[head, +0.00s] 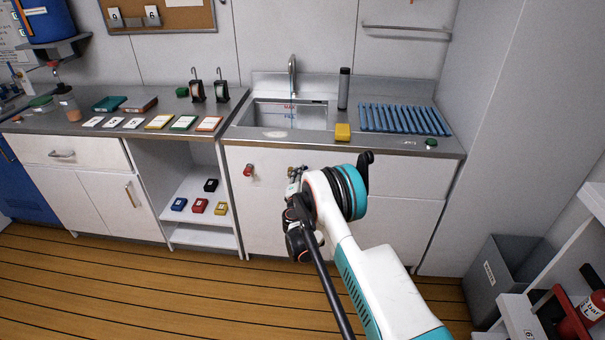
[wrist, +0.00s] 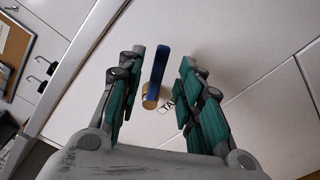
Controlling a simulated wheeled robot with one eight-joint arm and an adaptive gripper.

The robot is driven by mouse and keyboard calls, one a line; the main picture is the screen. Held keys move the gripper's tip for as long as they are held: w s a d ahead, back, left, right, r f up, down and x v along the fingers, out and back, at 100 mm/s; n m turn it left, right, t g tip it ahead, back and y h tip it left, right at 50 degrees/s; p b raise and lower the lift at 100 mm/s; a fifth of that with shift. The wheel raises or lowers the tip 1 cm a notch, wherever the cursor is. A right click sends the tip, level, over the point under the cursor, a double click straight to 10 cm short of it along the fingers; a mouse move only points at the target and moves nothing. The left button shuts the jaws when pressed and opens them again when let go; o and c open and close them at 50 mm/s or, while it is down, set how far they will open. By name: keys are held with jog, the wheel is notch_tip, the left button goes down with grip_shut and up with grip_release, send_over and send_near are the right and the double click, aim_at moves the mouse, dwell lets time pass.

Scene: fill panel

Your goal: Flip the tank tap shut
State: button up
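The tank tap (wrist: 158,72) shows in the wrist view as a blue lever with a round brass end at its base, on a pale panel. A label (wrist: 168,104) starting with "TA" sits beside it, partly hidden by a finger. My gripper (wrist: 163,60) is open, with one finger on each side of the lever and visible gaps to both. Whether it touches the lever in depth I cannot tell. In the head view my gripper (head: 294,183) is in front of the cabinet below the sink, and my arm hides most of that area.
A red-handled valve (head: 248,170) is on the cabinet front to the left. Above are the sink (head: 262,114), a yellow sponge (head: 343,132) and a blue rack (head: 404,119) on the counter. A grey bin (head: 481,283) stands right. The wooden floor at left is clear.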

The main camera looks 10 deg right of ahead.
jog(key=shift+b+x, duration=0.55)
jog(key=shift+x, duration=1.7)
grip_shut()
